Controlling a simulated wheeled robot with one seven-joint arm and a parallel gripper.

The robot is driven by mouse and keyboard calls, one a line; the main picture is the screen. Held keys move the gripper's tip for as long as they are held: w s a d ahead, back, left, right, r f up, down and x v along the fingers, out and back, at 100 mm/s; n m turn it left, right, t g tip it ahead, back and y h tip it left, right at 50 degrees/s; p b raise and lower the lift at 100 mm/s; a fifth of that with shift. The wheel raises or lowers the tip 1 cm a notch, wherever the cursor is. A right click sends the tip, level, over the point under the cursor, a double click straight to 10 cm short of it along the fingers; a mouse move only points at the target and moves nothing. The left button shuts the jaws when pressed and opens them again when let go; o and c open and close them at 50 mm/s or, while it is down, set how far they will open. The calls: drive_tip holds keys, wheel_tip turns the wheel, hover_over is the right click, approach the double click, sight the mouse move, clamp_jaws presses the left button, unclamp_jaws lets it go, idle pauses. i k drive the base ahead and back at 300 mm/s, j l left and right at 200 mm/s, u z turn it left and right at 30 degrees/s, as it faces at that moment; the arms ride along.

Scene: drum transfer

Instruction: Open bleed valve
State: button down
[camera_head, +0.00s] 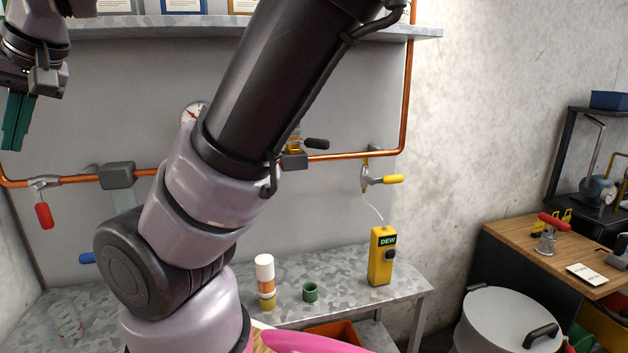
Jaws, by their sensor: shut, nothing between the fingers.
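Several valves sit on the copper pipework, and no label shows which is the bleed valve. A red-handled valve (43,214) hangs at the left with its lever pointing down. A black-handled valve (316,144) is right of centre, partly behind my arm. A yellow-handled valve (392,179) at the right has its lever level, pointing right, with a thin pale tube below it. A blue handle (87,258) shows low at the left, partly hidden by my arm. My gripper (16,122) is at the upper left, its teal fingers shut and empty, above the red handle in the picture.
My arm covers the middle of the view and part of the gauge (193,112). A yellow DEW meter (382,256), a white-capped bottle (265,273) and a green cup (310,291) stand on the grey bench (345,275). A shelf (400,33) runs overhead. A lidded drum (510,322) stands right.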

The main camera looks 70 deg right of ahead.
sight(395, 179)
drive_tip(key=z, duration=2.9)
drive_tip(key=i+l+z, duration=0.25)
drive_tip(key=l, duration=0.2)
drive_tip(key=i+l+z, duration=0.2)
drive_tip(key=i+l, duration=0.1)
drive_tip(key=l, duration=0.1)
